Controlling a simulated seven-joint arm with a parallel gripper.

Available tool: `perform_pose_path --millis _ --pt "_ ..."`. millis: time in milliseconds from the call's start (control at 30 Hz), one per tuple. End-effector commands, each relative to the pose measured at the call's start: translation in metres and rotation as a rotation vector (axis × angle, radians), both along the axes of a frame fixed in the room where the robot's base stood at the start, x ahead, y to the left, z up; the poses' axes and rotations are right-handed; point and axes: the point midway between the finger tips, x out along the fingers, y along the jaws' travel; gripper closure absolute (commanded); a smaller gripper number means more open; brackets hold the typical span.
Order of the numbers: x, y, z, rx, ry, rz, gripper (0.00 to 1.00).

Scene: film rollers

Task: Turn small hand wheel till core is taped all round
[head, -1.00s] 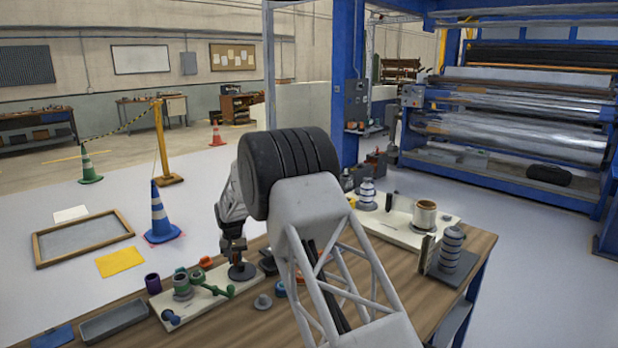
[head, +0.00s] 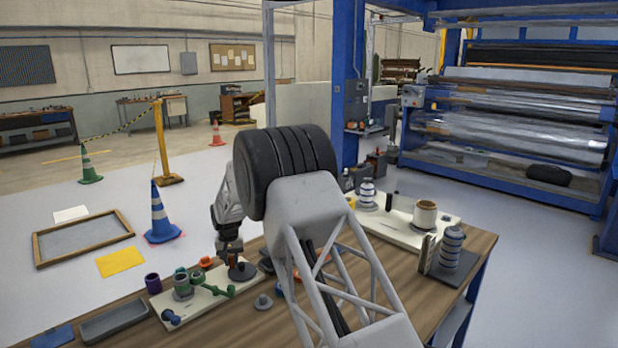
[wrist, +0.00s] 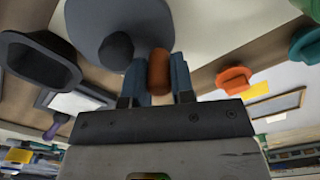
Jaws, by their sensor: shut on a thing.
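The small hand wheel is a grey disc (head: 243,271) at the right end of the near left cream board (head: 208,301). In the wrist view its grey face (wrist: 90,20) shows a dark round hub and a brown upright knob (wrist: 158,72). My gripper (head: 232,252) is over the wheel, its two blue fingers (wrist: 158,60) shut on the knob, one on each side. A grey and green cylinder (head: 182,283) stands on the same board, beside a green crank-like part (head: 222,291). I cannot tell which piece is the core, and no tape can be made out.
A purple cup (head: 153,283), a grey tray (head: 114,321) and a small grey knob (head: 263,301) lie around the board. A second board (head: 395,232) holds a cream roll (head: 425,213). A stacked grey roll (head: 451,247) stands at right. My arm hides the bench's middle.

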Motion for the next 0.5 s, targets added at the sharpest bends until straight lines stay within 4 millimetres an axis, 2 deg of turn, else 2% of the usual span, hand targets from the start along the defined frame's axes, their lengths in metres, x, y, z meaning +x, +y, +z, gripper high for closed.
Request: perform_pose_path --millis 500 --pt "-0.0052 -0.0013 -0.0006 -0.001 0.0 -0.001 0.88"
